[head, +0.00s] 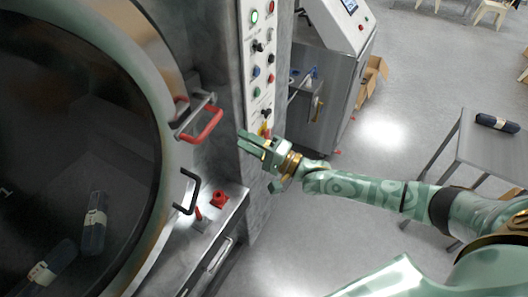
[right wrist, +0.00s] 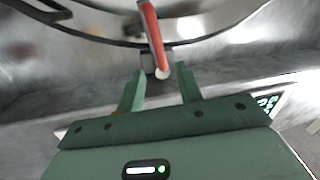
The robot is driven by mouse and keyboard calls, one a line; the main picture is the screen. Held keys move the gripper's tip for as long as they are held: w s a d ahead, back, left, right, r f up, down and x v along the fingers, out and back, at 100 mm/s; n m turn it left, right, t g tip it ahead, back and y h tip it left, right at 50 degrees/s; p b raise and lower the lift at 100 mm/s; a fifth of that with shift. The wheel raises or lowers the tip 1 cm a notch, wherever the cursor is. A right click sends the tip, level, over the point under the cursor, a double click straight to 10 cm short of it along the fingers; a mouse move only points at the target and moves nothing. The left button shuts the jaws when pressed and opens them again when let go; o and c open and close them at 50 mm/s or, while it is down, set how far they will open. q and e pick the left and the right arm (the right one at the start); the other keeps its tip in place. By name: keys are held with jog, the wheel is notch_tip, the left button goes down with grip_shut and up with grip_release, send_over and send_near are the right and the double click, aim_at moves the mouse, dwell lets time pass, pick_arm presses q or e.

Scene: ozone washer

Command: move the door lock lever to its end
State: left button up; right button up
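The door lock lever (head: 203,124), with a red grip on a metal bracket, sits at the right rim of the round washer door (head: 166,95). My right gripper (head: 246,144) is to the right of the lever, in front of the control panel, with its fingers apart and empty. In the right wrist view, the red lever (right wrist: 153,38) points toward my open right gripper (right wrist: 162,84). Its rounded end appears between the fingertips there, with no visible contact. My left gripper is not in view.
A black door handle (head: 188,192) is below the lever. A red knob (head: 219,198) stands on the ledge beneath. The control panel (head: 257,62) with buttons rises behind my right gripper. A metal table (head: 485,148) stands at the right; open floor lies between.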

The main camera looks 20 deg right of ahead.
jog(key=v, duration=0.5)
jog(key=shift+b, duration=0.4)
